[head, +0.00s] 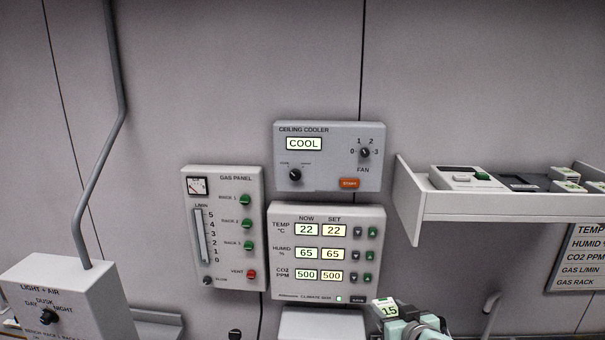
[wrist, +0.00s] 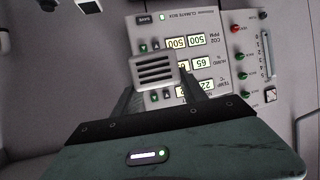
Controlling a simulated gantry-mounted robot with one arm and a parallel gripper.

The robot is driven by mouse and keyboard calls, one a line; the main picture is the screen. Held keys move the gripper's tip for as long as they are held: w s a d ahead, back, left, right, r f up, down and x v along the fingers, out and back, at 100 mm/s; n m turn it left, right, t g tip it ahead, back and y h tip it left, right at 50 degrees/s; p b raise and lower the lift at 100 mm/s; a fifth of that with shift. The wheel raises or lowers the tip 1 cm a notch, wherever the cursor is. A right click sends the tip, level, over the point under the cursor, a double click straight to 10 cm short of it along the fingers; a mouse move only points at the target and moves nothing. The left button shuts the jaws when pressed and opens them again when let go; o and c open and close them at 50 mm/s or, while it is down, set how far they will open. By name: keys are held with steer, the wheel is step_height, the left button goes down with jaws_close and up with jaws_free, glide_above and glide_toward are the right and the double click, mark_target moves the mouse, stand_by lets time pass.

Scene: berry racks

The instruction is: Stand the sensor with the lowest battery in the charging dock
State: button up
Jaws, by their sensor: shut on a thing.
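A small pale sensor (head: 387,307) with a lit display reading 15 is at the bottom of the head view. My gripper (head: 402,325) is shut on it, in front of the wall below the climate panel. In the wrist view the sensor (wrist: 155,70) shows a grey slotted face between the two dark fingers of my gripper (wrist: 153,92). Other small sensors (head: 566,173) lie on the wall shelf (head: 500,206) at the right, their displays too small to read. A dark recessed unit (head: 521,183) is also there; I cannot tell whether it is the charging dock.
A white device with a green part (head: 465,178) sits at the shelf's left end. The climate panel (head: 327,249), gas panel (head: 223,228) and ceiling cooler panel (head: 328,157) are on the wall. A light-and-air box (head: 62,300) stands lower left. Space before the shelf looks clear.

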steer(key=s+a+f+p, duration=0.1)
steer(key=s+a+f, duration=0.35)
steer(key=a, duration=0.45)
steer(key=s+a+f+p, duration=0.1)
steer(key=s+a+f, duration=0.2)
steer(key=a+f, duration=0.45)
steer(key=s+a+f+m+h+p, duration=0.1)
steer(key=s+a+f, duration=0.1)
steer(key=s, duration=0.6)
steer(key=s+a+f+h+p, duration=0.1)
steer(key=s+a+f, duration=0.1)
steer(key=s, duration=0.6)
steer(key=shift+s+a+m+p, duration=0.3)
steer(key=shift+s+m, duration=0.1)
steer(key=shift+f, duration=0.1)
steer(key=shift+a, duration=0.1)
